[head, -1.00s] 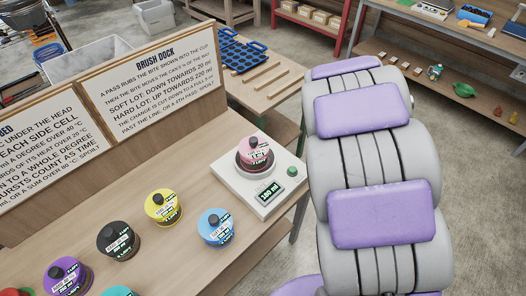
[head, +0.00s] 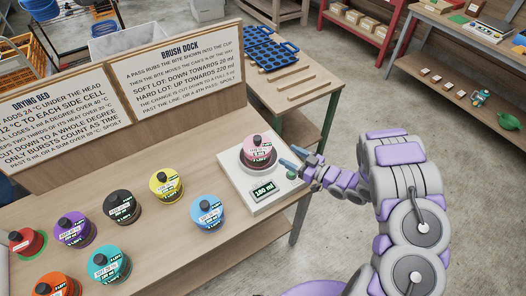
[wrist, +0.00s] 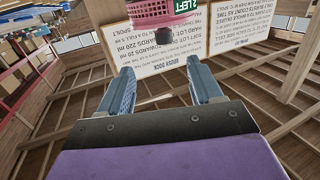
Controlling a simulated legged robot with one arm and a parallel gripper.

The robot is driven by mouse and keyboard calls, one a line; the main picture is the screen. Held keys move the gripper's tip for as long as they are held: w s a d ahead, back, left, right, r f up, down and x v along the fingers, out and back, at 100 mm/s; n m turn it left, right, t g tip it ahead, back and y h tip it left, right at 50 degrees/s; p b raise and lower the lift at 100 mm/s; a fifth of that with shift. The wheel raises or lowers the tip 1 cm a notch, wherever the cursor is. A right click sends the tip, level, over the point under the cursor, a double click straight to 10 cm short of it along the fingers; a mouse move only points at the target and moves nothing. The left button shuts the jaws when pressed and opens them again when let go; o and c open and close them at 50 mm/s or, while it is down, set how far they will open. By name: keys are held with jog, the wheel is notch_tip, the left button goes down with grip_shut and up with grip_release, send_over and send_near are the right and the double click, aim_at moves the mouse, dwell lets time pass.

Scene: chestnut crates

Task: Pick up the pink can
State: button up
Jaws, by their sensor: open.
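The pink can (head: 259,150) has a black knob on top and a printed label. It stands upright on a white scale (head: 234,170) whose display reads about 180 ml, at the right end of the wooden bench. In the wrist view the pink can (wrist: 150,12) shows at the top, cut off by the edge, beyond the fingertips. My gripper (head: 288,158) is just right of the can at about its height. In the wrist view my gripper (wrist: 160,82) has its two blue-grey fingers apart with nothing between them.
Other cans stand left on the bench (head: 150,242): blue (head: 207,214), yellow (head: 166,186), black (head: 121,207), purple (head: 75,229), teal (head: 109,263), orange and red. Sign boards (head: 176,69) rise behind. A table with a blue tray (head: 270,50) stands beyond. Floor right of my arm is clear.

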send_near(255, 136)
jog(key=shift+y, duration=0.4)
jog(key=x, duration=0.2)
jog(key=f+x, duration=0.1)
jog(key=x, duration=0.1)
jog(key=shift+a, duration=0.4)
jog(key=shift+w+d, duration=0.1)
jog(key=shift+w, duration=0.5)
jog(key=x, duration=0.3)
jog(key=b+x, duration=0.1)
jog(key=x, duration=0.2)
jog(key=shift+s+a+f, duration=0.1)
jog(key=shift+s+a, duration=0.2)
jog(key=shift+d, duration=0.7)
jog(key=c, duration=0.3)
jog(key=shift+s+a, duration=0.1)
jog(key=shift+a, duration=0.3)
jog(key=c, duration=0.8)
jog(key=shift+c, duration=0.5)
jog(key=shift+d, duration=0.1)
grip_shut()
jog(key=shift+f, duration=0.1)
